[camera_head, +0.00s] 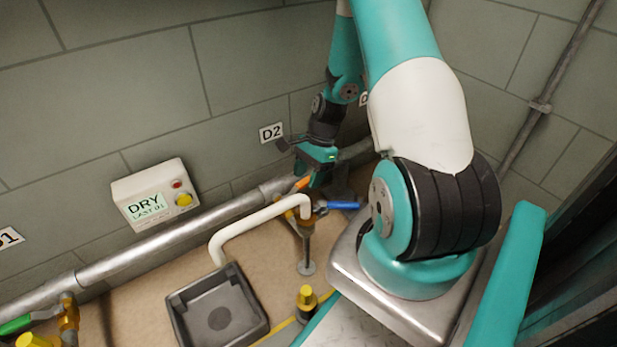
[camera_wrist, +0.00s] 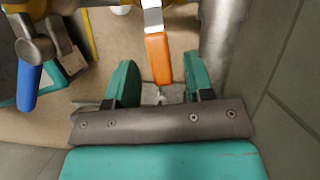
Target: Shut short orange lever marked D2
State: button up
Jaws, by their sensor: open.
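The short orange lever (camera_head: 302,184) shows as a small piece by the pipe in the head view, below the D2 sign (camera_head: 271,132). In the wrist view the orange lever (camera_wrist: 158,58) points toward my palm, with a silver shank at its far end. My gripper (camera_head: 308,173) is at the lever in the head view. In the wrist view my gripper (camera_wrist: 161,72) is open, with a teal finger on each side of the lever and a visible gap to each. The valve body under the lever is mostly hidden.
A blue lever (camera_head: 343,205) sits close by, at left in the wrist view (camera_wrist: 29,86). A white bent pipe (camera_head: 258,222) leads to a dark tray (camera_head: 243,322). A grey pipe (camera_head: 180,236) runs along the wall below a DRY box (camera_head: 155,196). A green lever (camera_head: 15,325) is far left.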

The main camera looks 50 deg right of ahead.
grip_shut()
jog(key=p, duration=0.2)
jog(key=shift+s+r+m+p, duration=0.25)
jog(key=shift+r+m+p, duration=0.05)
jog(key=shift+r+m, duration=0.1)
jog(key=shift+s+a+p, duration=0.1)
jog(key=shift+s+p, duration=0.1)
jog(key=shift+p, duration=0.4)
jog(key=shift+s+f+m+t+p, duration=0.2)
jog(key=shift+f+m+t+p, duration=0.15)
jog(key=shift+m+p, duration=0.25)
grip_release()
